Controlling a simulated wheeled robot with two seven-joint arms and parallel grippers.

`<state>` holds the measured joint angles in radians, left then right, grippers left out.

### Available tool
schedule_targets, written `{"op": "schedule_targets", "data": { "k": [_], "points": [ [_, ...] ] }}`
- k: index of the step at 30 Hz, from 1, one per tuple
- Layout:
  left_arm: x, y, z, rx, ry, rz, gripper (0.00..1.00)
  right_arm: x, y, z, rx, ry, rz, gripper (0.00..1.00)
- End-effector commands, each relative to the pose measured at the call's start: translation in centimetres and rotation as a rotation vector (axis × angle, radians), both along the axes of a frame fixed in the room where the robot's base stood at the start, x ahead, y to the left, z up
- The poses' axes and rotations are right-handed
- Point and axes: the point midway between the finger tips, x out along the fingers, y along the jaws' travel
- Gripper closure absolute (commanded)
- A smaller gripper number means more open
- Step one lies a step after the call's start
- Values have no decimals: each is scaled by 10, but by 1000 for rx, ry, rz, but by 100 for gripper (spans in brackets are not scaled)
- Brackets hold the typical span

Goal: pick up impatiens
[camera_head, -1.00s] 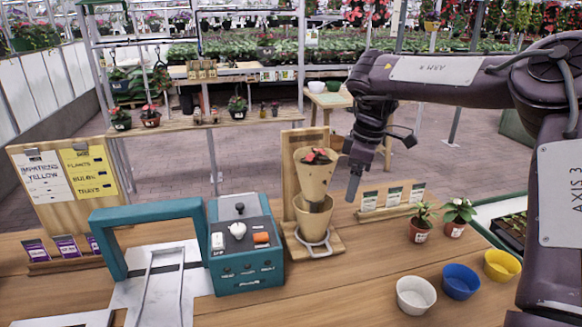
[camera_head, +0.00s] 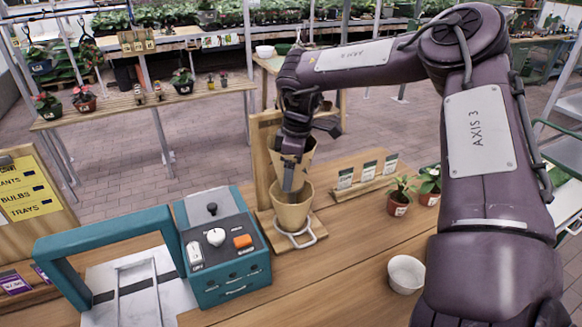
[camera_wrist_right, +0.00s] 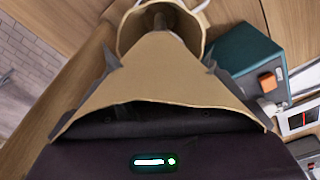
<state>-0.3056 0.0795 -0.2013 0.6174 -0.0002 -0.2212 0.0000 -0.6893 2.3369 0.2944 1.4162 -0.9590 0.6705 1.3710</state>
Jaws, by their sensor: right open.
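A tan cone (camera_head: 307,152), open at the top, stands over a tan round cup (camera_head: 292,212) in a wooden stand. My right gripper (camera_head: 290,186) is over the cone in the head view and hides much of it, including whatever is inside. In the right wrist view the cone (camera_wrist_right: 165,75) lies between the open fingers, its narrow end toward the cup (camera_wrist_right: 138,35); I cannot tell whether they touch it. Two potted plants, one leafy (camera_head: 398,196) and one partly hidden (camera_head: 430,181), stand to the right. I cannot tell which plant is impatiens. My left gripper is out of view.
A teal control box (camera_head: 225,255) with a teal frame (camera_head: 100,240) stands left of the stand. A white bowl (camera_head: 406,274) is at the front right. Bare tabletop (camera_head: 335,245) lies between.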

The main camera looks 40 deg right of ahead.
Motion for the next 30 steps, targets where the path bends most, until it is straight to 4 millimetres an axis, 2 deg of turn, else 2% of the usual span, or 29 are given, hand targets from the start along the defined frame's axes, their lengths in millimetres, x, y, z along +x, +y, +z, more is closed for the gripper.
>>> {"op": "schedule_targets", "data": {
  "k": [4, 10, 17, 23, 30],
  "points": [
    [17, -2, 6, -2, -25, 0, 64, 1, 1, -11, 1, -1, -1, 14],
    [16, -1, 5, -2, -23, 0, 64, 1, 1, -12, 0, -1, -1, 14],
    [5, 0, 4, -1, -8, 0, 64, 1, 1, -12, 0, -1, 0, 43],
    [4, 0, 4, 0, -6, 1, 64, 2, 1, -11, -1, -2, 0, 69],
    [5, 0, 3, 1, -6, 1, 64, 2, 1, -10, -1, -2, 0, 69]
  ]
}}
